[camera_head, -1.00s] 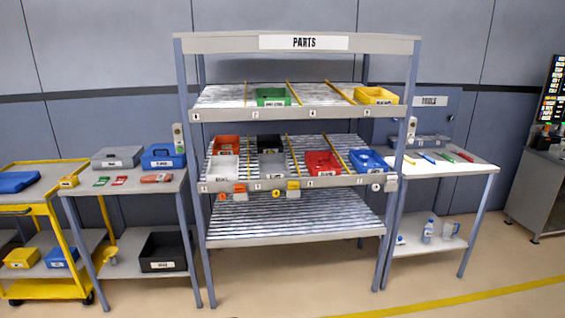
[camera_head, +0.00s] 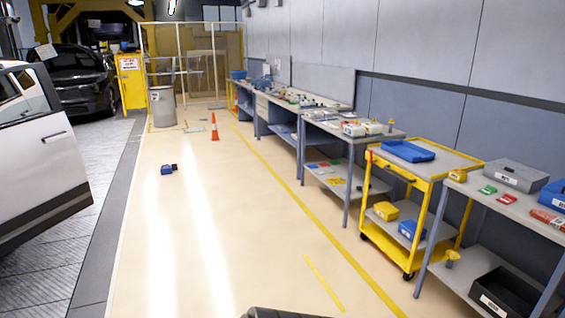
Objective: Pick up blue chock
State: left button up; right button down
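A small blue block with a dark part beside it, which looks like the blue chock (camera_head: 167,170), lies on the open floor left of the middle. It is far off and too small to make out in detail. Nothing touches it from above. Neither of my grippers is in view.
A white car (camera_head: 45,150) stands at the left. An orange cone (camera_head: 214,128) and a grey bin (camera_head: 162,107) stand farther back. A yellow cart (camera_head: 425,170) and workbenches (camera_head: 350,130) line the right wall. The floor between is clear.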

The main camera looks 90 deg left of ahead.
aim_at(166, 171)
jog(key=u, duration=3.65)
jog(key=i, duration=6.65)
jog(key=i+z, duration=0.2)
jog(key=i, duration=0.95)
jog(key=i+j+z, duration=0.1)
jog(key=i+z, duration=0.15)
jog(key=i, duration=0.85)
jog(key=i+l+z, duration=0.2)
jog(key=i+z, duration=0.2)
jog(key=i, duration=0.65)
jog(key=i+j+z, duration=0.1)
jog(key=i+z, duration=0.3)
jog(key=i, duration=0.65)
